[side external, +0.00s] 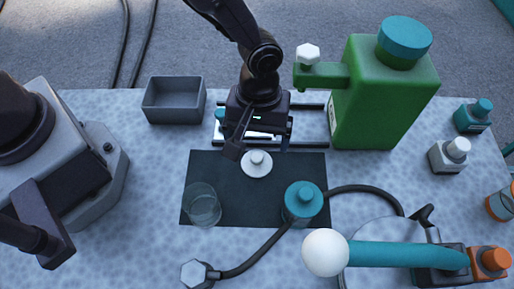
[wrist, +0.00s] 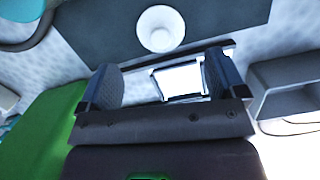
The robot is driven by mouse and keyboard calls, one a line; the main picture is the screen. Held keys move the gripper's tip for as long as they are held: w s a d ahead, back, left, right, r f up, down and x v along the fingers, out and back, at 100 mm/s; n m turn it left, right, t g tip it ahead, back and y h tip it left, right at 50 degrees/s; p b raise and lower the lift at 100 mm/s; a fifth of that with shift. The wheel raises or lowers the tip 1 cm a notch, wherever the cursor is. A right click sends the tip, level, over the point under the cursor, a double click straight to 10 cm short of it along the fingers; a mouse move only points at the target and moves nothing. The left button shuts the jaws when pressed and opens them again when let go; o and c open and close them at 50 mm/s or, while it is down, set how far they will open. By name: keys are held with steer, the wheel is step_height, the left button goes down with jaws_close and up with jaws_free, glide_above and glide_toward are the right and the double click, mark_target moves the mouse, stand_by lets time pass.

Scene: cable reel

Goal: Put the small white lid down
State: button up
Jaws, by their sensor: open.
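The small white lid (side external: 257,163) with a round knob lies on the dark mat (side external: 230,215), near the mat's far edge. In the wrist view the lid (wrist: 160,29) shows at the top, on the mat (wrist: 95,30), beyond the fingertips. My gripper (side external: 261,145) is open and empty, just behind the lid in the side view. In the wrist view its two fingers (wrist: 163,82) stand apart with nothing between them. The lid appears apart from both fingers.
A clear glass (side external: 202,205) and a teal-lidded jar (side external: 303,204) stand on the mat. A green canister (side external: 385,95) stands close at right, a grey bin (side external: 174,99) at left. A black hose (side external: 255,257) runs across the front. A metal rack (side external: 312,125) lies behind the mat.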

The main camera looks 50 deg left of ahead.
steer(key=a+r+m+t, duration=0.2)
steer(key=a+r, duration=0.4)
steer(key=r, duration=0.4)
steer(key=a+r+m+t, duration=0.1)
steer(key=a+r, duration=0.5)
steer(key=r, duration=0.5)
steer(key=s+a+r+m+t, duration=0.3)
steer(key=s+a+r, duration=0.4)
steer(key=s+a, duration=0.4)
steer(key=shift+r+m+t+y, duration=0.15)
steer(key=shift+m+t+y, duration=0.25)
steer(key=shift+m, duration=0.3)
